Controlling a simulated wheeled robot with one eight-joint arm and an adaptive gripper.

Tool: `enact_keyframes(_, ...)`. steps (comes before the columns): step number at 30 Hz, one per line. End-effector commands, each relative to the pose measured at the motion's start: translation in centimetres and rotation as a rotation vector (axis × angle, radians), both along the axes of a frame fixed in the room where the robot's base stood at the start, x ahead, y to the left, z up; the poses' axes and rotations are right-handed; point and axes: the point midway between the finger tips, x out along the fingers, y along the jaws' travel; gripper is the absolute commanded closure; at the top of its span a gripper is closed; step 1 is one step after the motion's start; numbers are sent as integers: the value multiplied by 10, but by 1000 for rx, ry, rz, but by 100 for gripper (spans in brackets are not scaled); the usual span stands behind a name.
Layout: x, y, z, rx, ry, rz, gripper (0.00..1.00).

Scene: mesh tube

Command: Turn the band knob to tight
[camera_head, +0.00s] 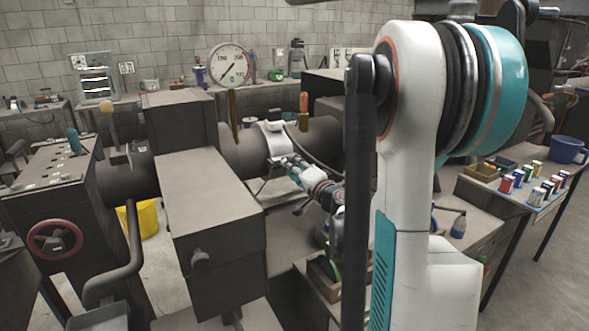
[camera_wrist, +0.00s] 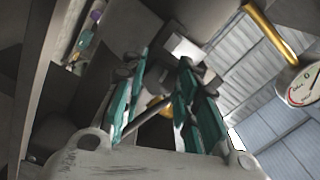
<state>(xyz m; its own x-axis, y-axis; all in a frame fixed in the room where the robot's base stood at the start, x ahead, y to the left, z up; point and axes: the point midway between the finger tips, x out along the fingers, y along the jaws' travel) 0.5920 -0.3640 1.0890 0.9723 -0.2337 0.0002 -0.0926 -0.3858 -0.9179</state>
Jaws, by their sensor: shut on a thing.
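A pale band (camera_head: 276,146) wraps around the long dark tube (camera_head: 243,153) in the middle of the head view. My gripper (camera_head: 288,162) reaches it from the lower right, its tips at the band's right side. In the wrist view my gripper's two teal fingers (camera_wrist: 165,72) stand apart with their tips near a pale block. The gripper is shut on the band knob, which is mostly hidden by the fingers. I cannot make out the knob's setting. A small yellow part shows between the fingers.
A round dial gauge (camera_head: 230,64) stands behind the tube. A grey machine box (camera_head: 205,195) lies left of the band, and a dark cable curves at its right. A side table with small coloured boxes (camera_head: 506,186) and a blue mug (camera_head: 568,150) is at right.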

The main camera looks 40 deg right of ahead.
Motion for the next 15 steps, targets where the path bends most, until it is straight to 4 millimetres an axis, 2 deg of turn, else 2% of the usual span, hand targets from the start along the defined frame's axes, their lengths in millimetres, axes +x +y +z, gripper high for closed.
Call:
enact_keyframes(6,0,0,0,99,-23,1,95)
enact_keyframes(15,0,1,0,154,-36,0,95)
